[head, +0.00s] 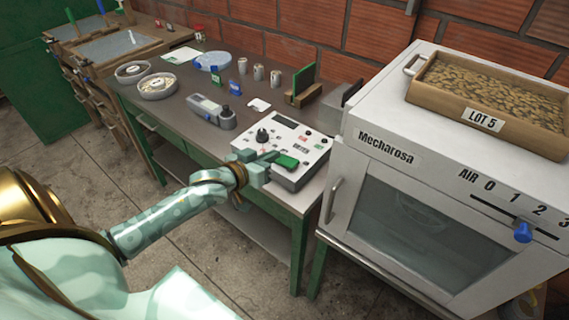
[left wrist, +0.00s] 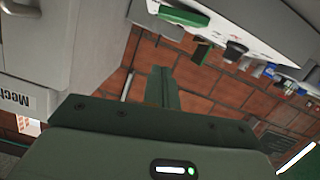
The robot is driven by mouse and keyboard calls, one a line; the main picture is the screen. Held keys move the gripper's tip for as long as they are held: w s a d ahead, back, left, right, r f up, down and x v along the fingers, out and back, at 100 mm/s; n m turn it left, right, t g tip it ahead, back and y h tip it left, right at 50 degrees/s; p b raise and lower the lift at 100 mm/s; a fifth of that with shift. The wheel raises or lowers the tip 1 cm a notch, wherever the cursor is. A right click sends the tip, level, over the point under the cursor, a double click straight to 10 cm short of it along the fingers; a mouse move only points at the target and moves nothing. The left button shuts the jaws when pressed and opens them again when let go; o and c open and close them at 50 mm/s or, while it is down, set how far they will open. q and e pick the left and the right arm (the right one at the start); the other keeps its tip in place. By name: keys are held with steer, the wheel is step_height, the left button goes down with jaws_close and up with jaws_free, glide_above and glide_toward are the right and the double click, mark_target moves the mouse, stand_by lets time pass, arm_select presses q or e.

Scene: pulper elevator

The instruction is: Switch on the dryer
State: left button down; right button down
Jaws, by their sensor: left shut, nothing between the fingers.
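The white dryer (head: 392,156), marked Mecharosa, stands at the right with a glass door. Its front has an AIR scale from 0 to 3 with a blue slider knob (head: 522,232) between 2 and 3. A white control box (head: 318,146) with a black knob (head: 262,136), small buttons and a green switch (head: 287,161) sits on the table's right end. My left gripper (head: 272,160) is shut and empty at the box's front, close beside the green switch; contact is unclear. In the left wrist view its fingers (left wrist: 160,87) point toward the box, whose green switch (left wrist: 183,16) shows at the top.
A tray of beans marked LOT 5 (head: 486,117) rests on the dryer. The dark table (head: 180,98) also holds a grey handheld device (head: 211,110), round dishes (head: 157,86), several small cans and a wooden holder (head: 303,95). A brick wall stands behind.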

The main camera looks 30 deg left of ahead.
mark_target(285, 173)
arm_select(q)
steer(key=b+x, duration=0.1)
steer(key=x, duration=0.3)
steer(key=shift+f, duration=0.1)
steer(key=shift+w+d+f+b, duration=0.2)
steer(key=shift+f+b, duration=0.1)
steer(key=shift+f, duration=0.3)
steer(key=shift+w+d+f+b, duration=0.1)
steer(key=shift+w+f+b, duration=0.15)
steer(key=shift+f, duration=0.35)
steer(key=shift+s+d+f, duration=0.1)
steer(key=shift+s+f, duration=0.05)
steer(key=shift+f, duration=0.6)
steer(key=shift+d+f, duration=0.1)
steer(key=shift+f+m, duration=0.2)
steer(key=shift+m, duration=0.2)
steer(key=r+p, duration=0.1)
steer(key=p, duration=0.1)
steer(key=r+p, duration=0.2)
steer(key=d+r+p, duration=0.1)
steer(key=r, duration=0.1)
steer(key=shift+s+p, duration=0.3)
steer(key=shift+p, duration=0.1)
steer(key=d+f+p+v, duration=0.1)
steer(key=v, duration=0.8)
steer(key=shift+s+a, duration=0.25)
steer(key=shift+s, duration=0.05)
